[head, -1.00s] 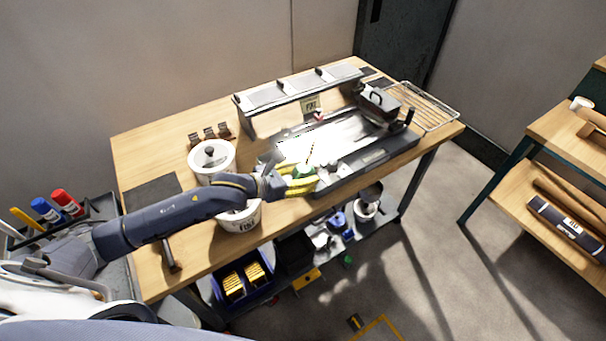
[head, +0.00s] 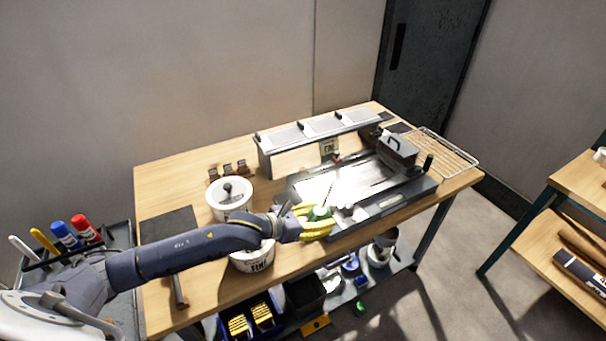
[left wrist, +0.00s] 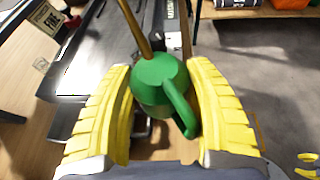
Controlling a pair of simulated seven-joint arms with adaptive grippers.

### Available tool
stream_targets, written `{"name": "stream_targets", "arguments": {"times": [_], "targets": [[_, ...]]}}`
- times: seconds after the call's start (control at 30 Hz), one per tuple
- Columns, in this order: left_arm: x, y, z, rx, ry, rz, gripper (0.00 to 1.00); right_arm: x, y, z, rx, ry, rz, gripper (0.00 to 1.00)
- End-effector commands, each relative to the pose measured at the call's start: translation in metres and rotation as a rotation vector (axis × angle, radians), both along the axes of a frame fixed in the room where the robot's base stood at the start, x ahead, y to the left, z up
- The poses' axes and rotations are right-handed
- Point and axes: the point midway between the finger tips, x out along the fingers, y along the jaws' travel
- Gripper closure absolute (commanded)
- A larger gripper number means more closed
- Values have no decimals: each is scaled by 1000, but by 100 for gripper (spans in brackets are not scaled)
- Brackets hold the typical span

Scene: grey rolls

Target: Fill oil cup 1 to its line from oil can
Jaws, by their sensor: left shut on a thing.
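The oil can (left wrist: 160,82) is green with a handle and a thin brass-coloured spout. My left gripper (left wrist: 162,105) has its yellow fingers on both sides of the can and is shut on it. In the head view the green can (head: 319,213) shows between the yellow fingers (head: 312,222), at the front left edge of the grey machine. Its spout points up. I cannot make out oil cup 1 or its line for certain; small light round parts (head: 347,209) sit on the machine just right of the can. My right gripper is not in view.
The grey machine (head: 385,208) with a bright flat bed fills the right of the wooden bench (head: 190,180). A wire rack (head: 446,152) lies at the far right.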

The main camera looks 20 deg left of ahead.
Motion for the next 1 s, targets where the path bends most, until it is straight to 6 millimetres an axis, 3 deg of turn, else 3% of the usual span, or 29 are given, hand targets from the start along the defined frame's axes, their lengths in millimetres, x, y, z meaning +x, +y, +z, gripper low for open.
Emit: {"name": "stream_targets", "arguments": {"times": [0.47,0.73,1.0], "targets": [[1,-5,8,0,-1,26,72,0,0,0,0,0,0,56],[2,-9,41,7,2,183,72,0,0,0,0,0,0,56],[0,11,76,8,2,383,72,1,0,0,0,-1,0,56]]}}
